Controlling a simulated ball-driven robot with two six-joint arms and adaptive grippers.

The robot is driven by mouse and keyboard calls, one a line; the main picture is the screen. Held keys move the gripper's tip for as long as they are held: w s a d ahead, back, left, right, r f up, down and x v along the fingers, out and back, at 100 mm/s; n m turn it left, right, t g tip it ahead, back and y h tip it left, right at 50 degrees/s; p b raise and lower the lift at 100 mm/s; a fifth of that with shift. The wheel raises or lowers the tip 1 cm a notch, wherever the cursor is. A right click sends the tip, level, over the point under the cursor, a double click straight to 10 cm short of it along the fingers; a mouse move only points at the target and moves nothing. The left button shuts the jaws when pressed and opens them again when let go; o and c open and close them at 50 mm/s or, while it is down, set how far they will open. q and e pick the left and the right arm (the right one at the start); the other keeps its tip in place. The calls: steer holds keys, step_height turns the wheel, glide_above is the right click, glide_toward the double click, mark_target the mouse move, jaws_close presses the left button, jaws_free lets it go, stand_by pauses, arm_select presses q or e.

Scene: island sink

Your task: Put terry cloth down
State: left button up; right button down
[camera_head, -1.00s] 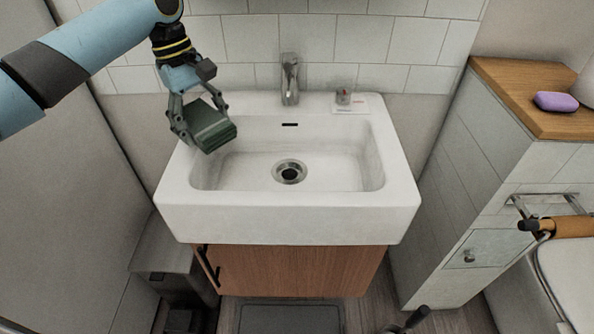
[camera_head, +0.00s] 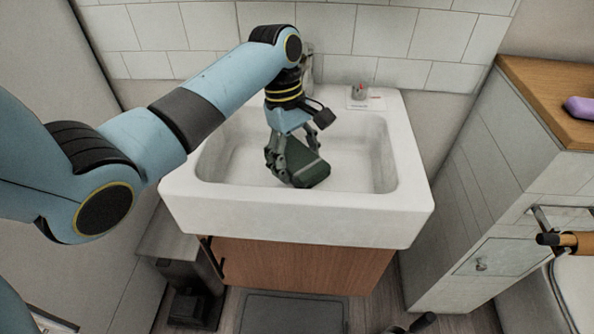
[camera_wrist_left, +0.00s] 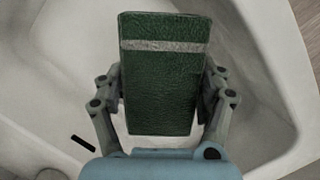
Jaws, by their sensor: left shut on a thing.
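The terry cloth (camera_head: 312,174) is a folded dark green block. My left gripper (camera_head: 291,172) is shut on it, with the fingers on two opposite sides. In the head view the cloth and fingers are over the middle of the white sink basin (camera_head: 362,165); I cannot tell whether the cloth touches the bottom. In the left wrist view the cloth (camera_wrist_left: 161,85) shows a pale grey stripe near its far end, between the two fingers (camera_wrist_left: 162,100). The drain is hidden behind the gripper and cloth. My right gripper is not in view.
The tap (camera_head: 306,66) is mostly hidden behind my left arm. A small item on a white card (camera_head: 362,96) sits on the sink's back ledge. A wooden counter (camera_head: 545,95) with a purple soap (camera_head: 580,107) stands at the right. The basin's right part is free.

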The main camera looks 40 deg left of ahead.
arm_select(q)
step_height(320, 180, down, 3)
steer(key=shift+f+b, duration=0.15)
steer(key=shift+b, duration=0.15)
steer(key=shift+f, duration=0.25)
steer(key=shift+f, duration=0.3)
steer(key=o, duration=1.3)
steer(key=shift+r, duration=0.55)
steer(key=p+v, duration=0.2)
steer(key=v, duration=1)
steer(key=shift+r, duration=0.1)
